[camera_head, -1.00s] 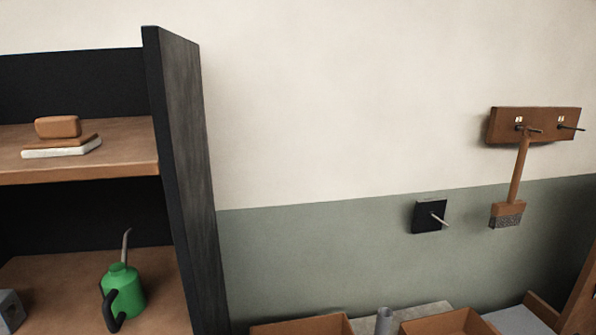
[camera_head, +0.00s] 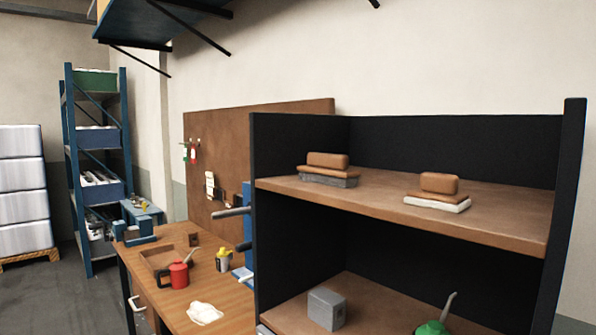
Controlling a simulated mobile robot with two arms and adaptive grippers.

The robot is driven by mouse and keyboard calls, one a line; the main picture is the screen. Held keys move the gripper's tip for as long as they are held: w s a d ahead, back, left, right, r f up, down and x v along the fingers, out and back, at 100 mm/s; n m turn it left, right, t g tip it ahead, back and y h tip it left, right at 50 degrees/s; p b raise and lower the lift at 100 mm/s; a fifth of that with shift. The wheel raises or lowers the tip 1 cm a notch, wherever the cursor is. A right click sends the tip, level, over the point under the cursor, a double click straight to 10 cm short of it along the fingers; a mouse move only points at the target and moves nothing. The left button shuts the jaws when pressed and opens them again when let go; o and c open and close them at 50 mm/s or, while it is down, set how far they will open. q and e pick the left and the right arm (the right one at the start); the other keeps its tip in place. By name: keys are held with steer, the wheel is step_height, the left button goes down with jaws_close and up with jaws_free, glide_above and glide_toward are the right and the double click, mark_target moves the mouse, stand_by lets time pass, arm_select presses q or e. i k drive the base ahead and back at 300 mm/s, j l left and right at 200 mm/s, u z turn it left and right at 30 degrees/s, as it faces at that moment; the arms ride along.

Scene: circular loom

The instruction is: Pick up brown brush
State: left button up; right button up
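Two brown block-shaped brushes lie on the upper shelf of a black cabinet. The left brush (camera_head: 327,168) has a brown grip and a dark grey underside. The right brush (camera_head: 438,191) has a brown grip and a white underside. They lie apart, with bare shelf between them. Neither of my grippers is in view.
The cabinet's upper shelf board (camera_head: 390,212) is otherwise bare. A grey block (camera_head: 326,309) and a green oil can (camera_head: 434,328) stand below. A workbench (camera_head: 235,312) to the left holds a red can (camera_head: 179,274) and a white cloth (camera_head: 204,313). A blue rack (camera_head: 123,165) stands farther back.

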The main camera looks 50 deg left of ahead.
mark_target(330, 169)
steer(key=u, duration=1.45)
